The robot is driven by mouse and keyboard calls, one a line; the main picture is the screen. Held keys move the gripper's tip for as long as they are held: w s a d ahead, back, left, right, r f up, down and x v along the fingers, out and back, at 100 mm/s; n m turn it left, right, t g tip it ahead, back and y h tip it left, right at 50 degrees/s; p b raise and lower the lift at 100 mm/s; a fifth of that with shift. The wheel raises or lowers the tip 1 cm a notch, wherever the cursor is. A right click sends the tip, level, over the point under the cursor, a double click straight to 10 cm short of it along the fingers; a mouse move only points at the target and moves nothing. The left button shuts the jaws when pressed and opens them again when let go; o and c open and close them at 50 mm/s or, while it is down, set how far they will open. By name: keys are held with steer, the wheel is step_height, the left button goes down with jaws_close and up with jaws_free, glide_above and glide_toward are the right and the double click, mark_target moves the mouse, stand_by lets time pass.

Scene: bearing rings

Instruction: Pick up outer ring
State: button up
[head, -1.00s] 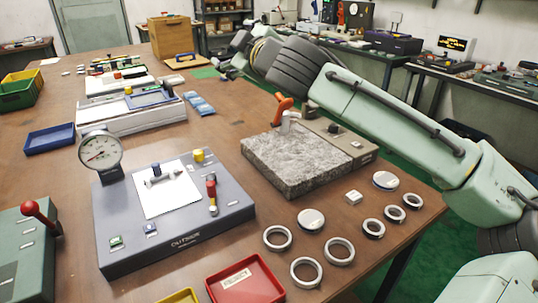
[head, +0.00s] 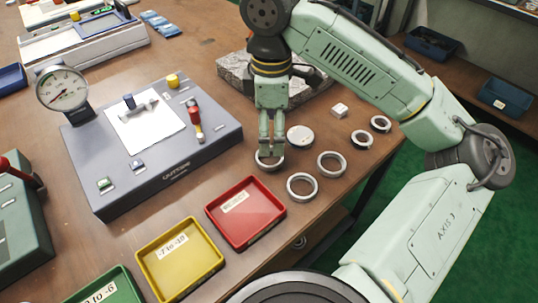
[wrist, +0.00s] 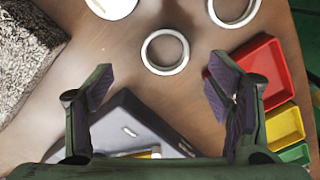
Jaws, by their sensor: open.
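Several pale metal rings lie flat on the brown table. One ring (head: 269,167) is directly below my gripper (head: 270,150) in the head view, partly hidden by the fingers. Two similar rings (head: 301,197) (head: 331,175) lie to its right, and smaller thick ones (head: 361,147) (head: 381,130) farther back. In the wrist view my gripper (wrist: 160,82) is open and empty, and one ring (wrist: 165,72) shows whole just beyond the fingertips, between their lines. Part of another ring (wrist: 235,24) shows at upper right. Contact between the fingers and the ring cannot be told.
A white-topped disc (head: 300,135) lies close behind the ring. A grey gauge stand (head: 200,150) is to the left; red (head: 268,237), yellow (head: 160,284) and green (head: 122,290) trays stand in front. A stone slab (head: 235,72) is behind my arm.

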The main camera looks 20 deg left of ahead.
mark_target(270, 158)
steer(key=shift+s+f+p, duration=0.2)
steer(key=shift+f+p, duration=0.05)
steer(key=shift+f, duration=1.3)
steer(key=shift+s+f+p, duration=0.2)
steer(key=shift+f, duration=1.35)
steer(key=shift+c, duration=0.4)
steer(key=c, duration=1.2)
